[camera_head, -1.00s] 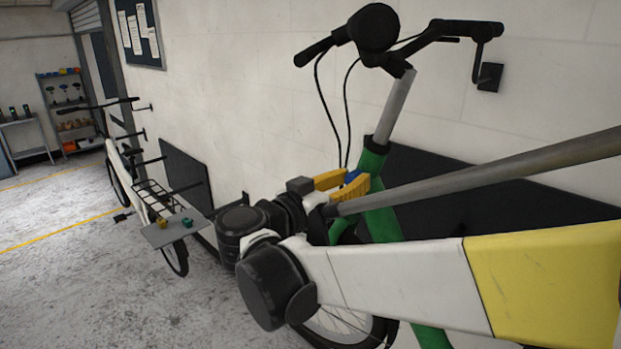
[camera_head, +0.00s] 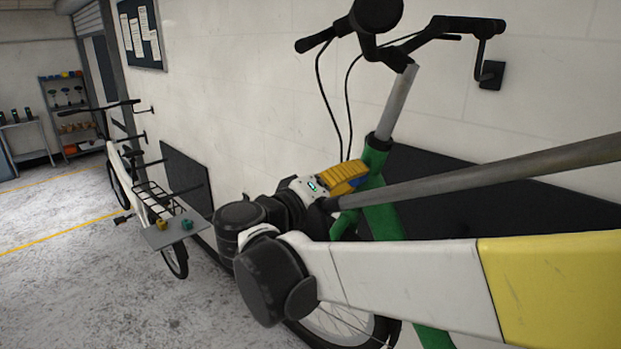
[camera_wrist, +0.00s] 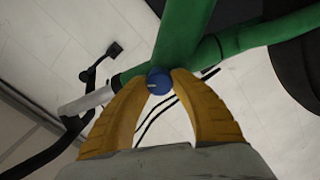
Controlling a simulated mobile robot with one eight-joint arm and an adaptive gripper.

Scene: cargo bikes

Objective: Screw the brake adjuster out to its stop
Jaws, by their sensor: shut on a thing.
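The blue brake adjuster (camera_wrist: 158,81) is a small round knob on the green bike frame (camera_wrist: 185,35), with a short pale line on its face. In the wrist view it sits between the two yellow fingertips of my gripper (camera_wrist: 160,86), which is shut on it. In the head view my gripper (camera_head: 346,180) reaches the green frame (camera_head: 380,210) below the handlebar.
The green bike's dark handlebar (camera_head: 400,35) and two hanging cables (camera_head: 335,110) are above my gripper. A dark panel (camera_head: 480,190) is on the wall behind. A white cargo bike (camera_head: 140,195) and a small grey tray (camera_head: 170,234) with two small parts stand at left.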

